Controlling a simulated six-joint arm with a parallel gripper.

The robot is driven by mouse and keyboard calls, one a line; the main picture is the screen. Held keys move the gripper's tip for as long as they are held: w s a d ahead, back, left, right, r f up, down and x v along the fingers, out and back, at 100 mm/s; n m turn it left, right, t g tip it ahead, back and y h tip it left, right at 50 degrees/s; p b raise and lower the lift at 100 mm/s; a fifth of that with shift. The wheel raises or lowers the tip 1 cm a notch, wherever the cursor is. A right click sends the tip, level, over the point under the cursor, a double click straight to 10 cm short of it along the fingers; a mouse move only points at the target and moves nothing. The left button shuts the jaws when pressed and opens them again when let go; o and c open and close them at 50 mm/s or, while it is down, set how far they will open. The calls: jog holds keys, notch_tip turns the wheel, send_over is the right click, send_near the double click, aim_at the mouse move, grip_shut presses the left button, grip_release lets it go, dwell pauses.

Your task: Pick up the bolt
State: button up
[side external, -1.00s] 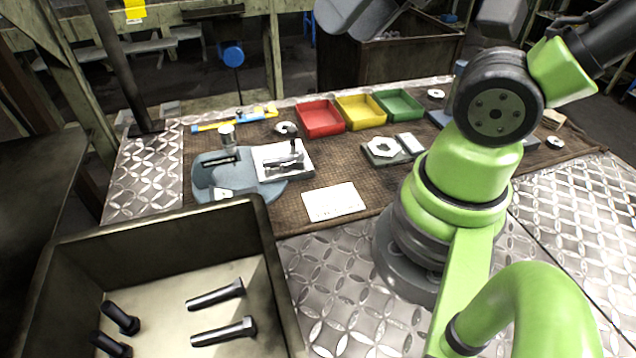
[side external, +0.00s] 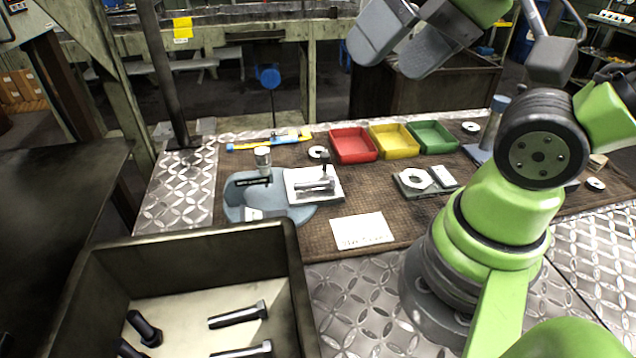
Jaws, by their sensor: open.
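Several dark bolts lie in a deep metal bin at the lower left. One bolt (side external: 238,315) lies on its side near the bin's right wall. A second bolt (side external: 145,328) lies at the left. A third bolt (side external: 243,351) and another at the lower left are cut off by the bottom edge. My gripper (side external: 390,58) is high at the top of the view, beyond the workbench mat and far from the bin. Its two grey fingers are apart, with nothing seen between them. Which bolt is meant cannot be told.
The bin's rim (side external: 190,236) stands high around the bolts. A blue-grey fixture (side external: 245,200) and a white plate (side external: 300,178) with a metal tool sit behind it. Red (side external: 353,146), yellow (side external: 394,141) and green (side external: 433,136) trays line the back. A white card (side external: 362,231) lies on the mat.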

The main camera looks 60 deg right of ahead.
jog(key=shift+o, duration=1.2)
jog(key=n+g+h, duration=0.2)
jog(key=n+g, duration=0.5)
jog(key=n, duration=2.4)
send_over(314, 182)
notch_tip(314, 182, down, 23)
jog(key=shift+r, duration=0.15)
notch_tip(314, 182, down, 6)
jog(key=shift+r, duration=0.15)
jog(key=shift+c, duration=0.2)
